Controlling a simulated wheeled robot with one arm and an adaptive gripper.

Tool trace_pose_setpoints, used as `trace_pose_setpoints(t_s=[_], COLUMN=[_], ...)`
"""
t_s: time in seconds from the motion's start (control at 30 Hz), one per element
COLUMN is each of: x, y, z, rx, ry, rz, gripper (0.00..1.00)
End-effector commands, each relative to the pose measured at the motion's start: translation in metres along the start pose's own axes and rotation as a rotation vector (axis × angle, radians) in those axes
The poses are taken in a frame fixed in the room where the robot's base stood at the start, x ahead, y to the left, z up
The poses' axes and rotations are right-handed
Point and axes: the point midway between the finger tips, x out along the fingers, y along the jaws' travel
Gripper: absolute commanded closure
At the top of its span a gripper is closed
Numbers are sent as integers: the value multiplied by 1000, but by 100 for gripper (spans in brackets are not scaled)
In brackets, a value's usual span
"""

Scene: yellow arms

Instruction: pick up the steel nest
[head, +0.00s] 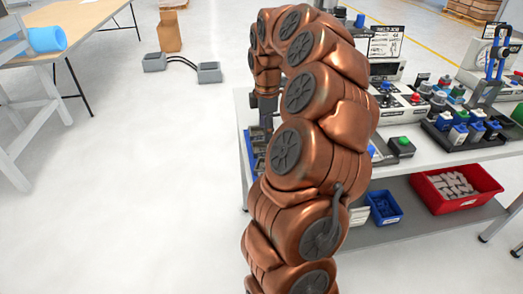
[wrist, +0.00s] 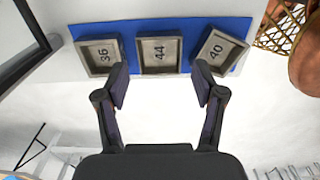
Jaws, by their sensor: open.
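In the wrist view, three square grey nests with raised rims lie in a row on a blue mat (wrist: 191,24). They are the nest marked 36 (wrist: 98,72), the nest marked 44 (wrist: 159,69) and the nest marked 40 (wrist: 202,50), which is turned askew. All look grey and metallic; I cannot tell which is the steel one. My gripper (wrist: 162,83) is open and empty, its fingertips spread below the middle nest in the picture.
A yellowish lattice basket (wrist: 282,28) is at the upper right of the wrist view. In the head view the white workbench (head: 440,152) holds several button boxes and blocks. A red bin (head: 455,205) and a blue bin (head: 384,218) are on its lower shelf.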

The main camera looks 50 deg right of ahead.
Motion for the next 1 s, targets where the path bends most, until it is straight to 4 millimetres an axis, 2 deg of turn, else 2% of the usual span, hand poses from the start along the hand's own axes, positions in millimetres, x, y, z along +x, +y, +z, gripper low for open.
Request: trace_pose_setpoints(t_s=[0.37, 0.6, 0.87, 1.0], x=[26, 58, 63, 63], y=[-1, -1, 1, 1], z=[-4, -6, -6, -6], rx=[0, 0, 1, 1], ry=[1, 0, 2, 2], rz=[-5, -7, 0, 0], gripper=[31, 31, 31, 44])
